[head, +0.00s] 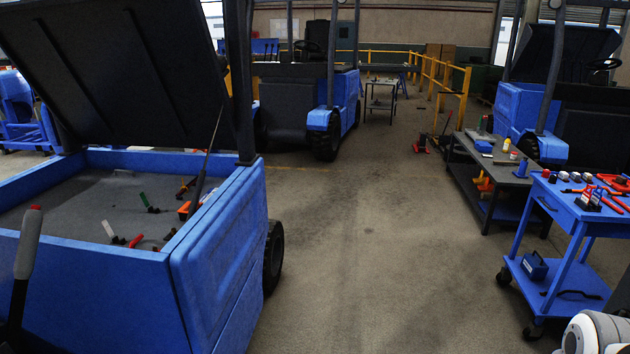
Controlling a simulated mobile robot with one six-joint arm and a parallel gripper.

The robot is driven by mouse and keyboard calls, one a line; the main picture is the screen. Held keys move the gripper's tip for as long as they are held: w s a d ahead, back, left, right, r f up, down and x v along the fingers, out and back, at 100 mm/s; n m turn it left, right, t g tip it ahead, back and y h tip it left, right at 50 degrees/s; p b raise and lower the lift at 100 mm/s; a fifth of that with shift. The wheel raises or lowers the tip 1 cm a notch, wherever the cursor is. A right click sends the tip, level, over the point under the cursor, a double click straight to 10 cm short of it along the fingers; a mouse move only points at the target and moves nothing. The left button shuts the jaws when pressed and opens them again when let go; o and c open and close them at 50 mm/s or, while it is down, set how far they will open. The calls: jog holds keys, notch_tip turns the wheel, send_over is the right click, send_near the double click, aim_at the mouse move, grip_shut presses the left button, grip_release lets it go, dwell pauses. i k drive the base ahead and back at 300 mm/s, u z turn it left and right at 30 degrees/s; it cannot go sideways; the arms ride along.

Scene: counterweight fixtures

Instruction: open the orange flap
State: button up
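I cannot make out an orange flap for certain. A small orange piece (184,210) lies at the right inner side of the open blue compartment (215,228) at the left, but it is too small to tell what it is. The dark lid (120,65) of that compartment stands raised, with a thin strut beside it. My gripper is not in view. A white and grey rounded part at the bottom right corner looks like a piece of my arm.
A blue tool cart (560,205) stands at the right, with a grey workbench (490,160) behind it. Another blue vehicle (340,105) stands at the back. Yellow railings (455,85) run behind. The floor (370,230) in the middle is clear.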

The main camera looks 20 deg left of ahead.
aim_at(185, 209)
jog(key=u, duration=0.05)
jog(key=i, duration=2.15)
jog(key=u, duration=2.7)
jog(key=i, duration=1.65)
